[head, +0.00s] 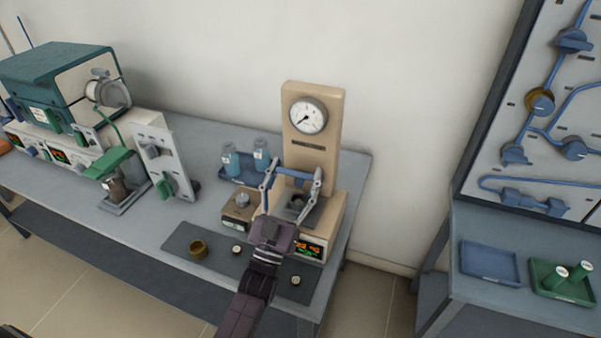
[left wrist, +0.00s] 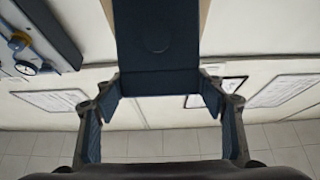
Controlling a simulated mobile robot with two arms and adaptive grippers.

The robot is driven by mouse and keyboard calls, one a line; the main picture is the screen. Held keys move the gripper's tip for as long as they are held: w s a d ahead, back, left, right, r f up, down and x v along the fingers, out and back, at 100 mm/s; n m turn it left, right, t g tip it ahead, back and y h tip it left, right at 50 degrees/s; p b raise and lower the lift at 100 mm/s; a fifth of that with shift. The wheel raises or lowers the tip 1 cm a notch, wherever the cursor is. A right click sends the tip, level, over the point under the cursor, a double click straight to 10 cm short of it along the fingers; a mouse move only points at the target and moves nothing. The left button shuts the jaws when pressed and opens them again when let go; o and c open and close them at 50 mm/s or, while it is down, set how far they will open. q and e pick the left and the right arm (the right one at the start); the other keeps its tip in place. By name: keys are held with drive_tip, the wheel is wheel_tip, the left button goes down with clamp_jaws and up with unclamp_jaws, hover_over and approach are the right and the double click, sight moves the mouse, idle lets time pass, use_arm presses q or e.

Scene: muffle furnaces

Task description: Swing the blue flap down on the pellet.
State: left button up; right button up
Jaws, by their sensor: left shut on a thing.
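The blue flap (head: 297,173) sits at the front of the beige press with a round gauge (head: 308,116). My left gripper (head: 294,178) reaches up to it from below, one finger at each side, and is shut on the flap. In the left wrist view the flap (left wrist: 157,50) is a broad dark blue plate raised between my fingertips (left wrist: 162,92). A small dark round piece (head: 297,203) sits on the press bed below the flap; it is partly hidden by my gripper, and I cannot tell if it is the pellet. My right gripper is out of view.
A dark mat (head: 205,262) in front holds a brass cup (head: 198,249) and small round discs (head: 237,250). A furnace (head: 65,85) is farther left. A lit display (head: 308,249) is on the press base.

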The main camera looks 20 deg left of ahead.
sight(298, 183)
use_arm(q)
drive_tip(key=f, duration=0.1)
drive_tip(key=s+f+b, duration=0.1)
drive_tip(key=shift+s+f, duration=0.1)
drive_tip(key=shift+f, duration=0.25)
drive_tip(key=shift+s+f, duration=0.3)
drive_tip(key=shift+f, duration=0.05)
drive_tip(key=shift+s+f+b, duration=0.25)
drive_tip(key=shift+f+b, duration=0.15)
drive_tip(key=shift+f, duration=0.1)
drive_tip(key=shift+s+f+b, duration=0.2)
drive_tip(key=shift+f+b, duration=0.15)
drive_tip(key=shift+f, duration=0.15)
drive_tip(key=shift+s+f+b, duration=0.2)
drive_tip(key=shift+f+b, duration=0.25)
drive_tip(key=shift+f, duration=0.3)
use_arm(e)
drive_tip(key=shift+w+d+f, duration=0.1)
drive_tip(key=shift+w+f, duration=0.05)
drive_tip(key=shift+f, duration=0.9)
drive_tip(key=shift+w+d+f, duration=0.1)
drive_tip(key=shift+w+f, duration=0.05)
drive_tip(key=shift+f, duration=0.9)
use_arm(q)
drive_tip(key=o, duration=1.7)
drive_tip(key=shift+w, duration=0.15)
drive_tip(key=shift+r, duration=0.15)
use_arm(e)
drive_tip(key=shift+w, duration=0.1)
